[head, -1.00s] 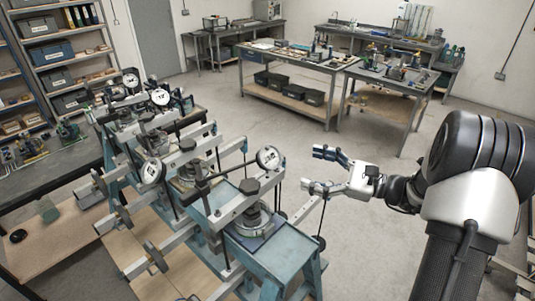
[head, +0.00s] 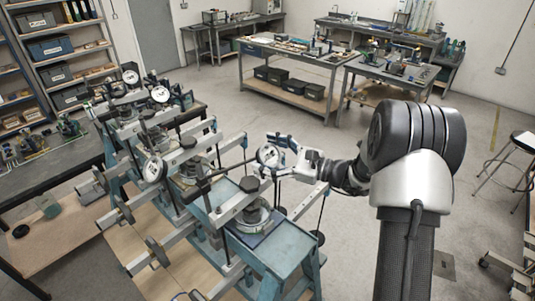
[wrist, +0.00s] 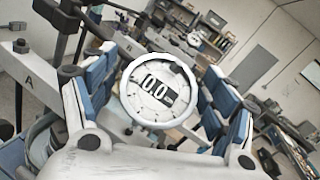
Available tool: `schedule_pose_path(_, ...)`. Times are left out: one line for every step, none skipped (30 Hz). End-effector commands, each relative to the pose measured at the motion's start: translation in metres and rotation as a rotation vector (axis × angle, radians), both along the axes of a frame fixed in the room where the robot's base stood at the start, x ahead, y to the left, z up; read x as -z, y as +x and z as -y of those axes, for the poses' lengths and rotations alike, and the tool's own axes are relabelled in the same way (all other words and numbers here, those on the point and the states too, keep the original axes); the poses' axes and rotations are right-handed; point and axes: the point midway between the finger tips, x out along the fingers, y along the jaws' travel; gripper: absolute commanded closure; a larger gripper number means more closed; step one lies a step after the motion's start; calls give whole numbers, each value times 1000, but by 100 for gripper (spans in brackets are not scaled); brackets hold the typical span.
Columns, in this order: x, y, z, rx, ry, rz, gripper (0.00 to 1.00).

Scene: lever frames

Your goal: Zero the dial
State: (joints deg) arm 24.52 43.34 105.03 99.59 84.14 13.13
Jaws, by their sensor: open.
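My gripper (head: 279,156) is open at the dial's right side. In the wrist view its blue-padded fingers stand to the left and right of the dial, with the dial seen between them. I cannot tell whether either finger touches it.
More dials (head: 154,169) stand on the frames behind and to the left. A beam marked A (wrist: 40,62) is at the left of the wrist view. A workbench (head: 290,55) stands at the back, and a stool (head: 522,140) at the right. The floor between is open.

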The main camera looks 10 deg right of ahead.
Motion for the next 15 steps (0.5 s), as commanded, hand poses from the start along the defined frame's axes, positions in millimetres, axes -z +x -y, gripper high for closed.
schedule_pose_path(0, 0, 0, 0, 0, 0, 22)
schedule_pose_path(0, 0, 0, 0, 0, 0, 23)
schedule_pose_path(0, 0, 0, 0, 0, 0, 25)
schedule_pose_path(0, 0, 0, 0, 0, 0, 27)
schedule_pose_path(0, 0, 0, 0, 0, 0, 29)
schedule_pose_path(0, 0, 0, 0, 0, 0, 32)
schedule_pose_path(0, 0, 0, 0, 0, 0, 34)
schedule_pose_path(0, 0, 0, 0, 0, 0, 36)
schedule_pose_path(0, 0, 0, 0, 0, 0, 39)
schedule_pose_path(0, 0, 0, 0, 0, 0, 41)
schedule_pose_path(0, 0, 0, 0, 0, 0, 43)
schedule_pose_path(0, 0, 0, 0, 0, 0, 45)
schedule_pose_path(0, 0, 0, 0, 0, 0, 47)
schedule_pose_path(0, 0, 0, 0, 0, 0, 49)
schedule_pose_path(0, 0, 0, 0, 0, 0, 52)
